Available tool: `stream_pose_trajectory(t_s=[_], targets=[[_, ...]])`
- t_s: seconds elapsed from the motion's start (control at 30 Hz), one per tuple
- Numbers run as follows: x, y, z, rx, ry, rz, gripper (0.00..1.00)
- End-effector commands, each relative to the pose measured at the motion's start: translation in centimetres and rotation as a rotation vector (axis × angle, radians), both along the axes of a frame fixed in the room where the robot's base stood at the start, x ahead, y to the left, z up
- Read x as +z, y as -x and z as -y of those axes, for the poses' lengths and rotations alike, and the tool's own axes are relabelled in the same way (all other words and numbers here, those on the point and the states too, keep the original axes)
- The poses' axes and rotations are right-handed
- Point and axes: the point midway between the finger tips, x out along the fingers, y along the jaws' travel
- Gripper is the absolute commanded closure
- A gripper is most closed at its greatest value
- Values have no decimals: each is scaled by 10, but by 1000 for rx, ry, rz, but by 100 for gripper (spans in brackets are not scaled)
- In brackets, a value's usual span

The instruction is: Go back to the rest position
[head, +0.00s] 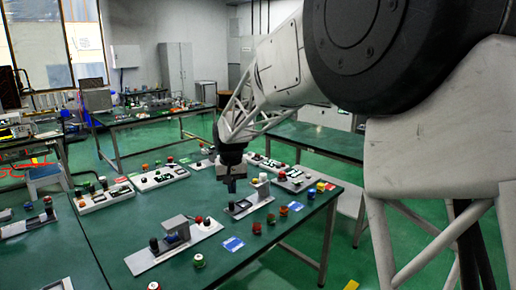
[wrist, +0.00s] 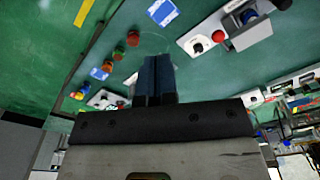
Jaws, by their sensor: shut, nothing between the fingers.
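My gripper (head: 231,186) hangs from my arm over the green table, pointing down in the head view. Its two dark fingers are together with nothing between them, and they also show in the wrist view (wrist: 155,75). In the head view it is above the area of a grey panel (head: 250,205) with a black knob and a white part. I cannot tell its exact height, but it appears apart from the panel.
The green table (head: 205,258) carries a panel with a grey box (head: 176,226), a blue card (head: 233,244), several coloured buttons (head: 284,211) and white control panels (head: 160,178). Another green table (head: 150,115) stands behind. Bare tabletop shows between the panels.

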Motion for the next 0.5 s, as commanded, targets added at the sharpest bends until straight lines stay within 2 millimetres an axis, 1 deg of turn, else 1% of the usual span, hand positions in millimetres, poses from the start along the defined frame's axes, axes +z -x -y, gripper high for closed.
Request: stream_pose_trajectory(t_s=[0.03, 0.1, 0.27, 0.5], targets=[[8, 11, 14, -8, -2, 6, 100], [16, 24, 29, -15, -3, 12, 100], [34, 57, 63, -34, -6, 28, 100], [53, 111, 110, -61, -10, 50, 100]])
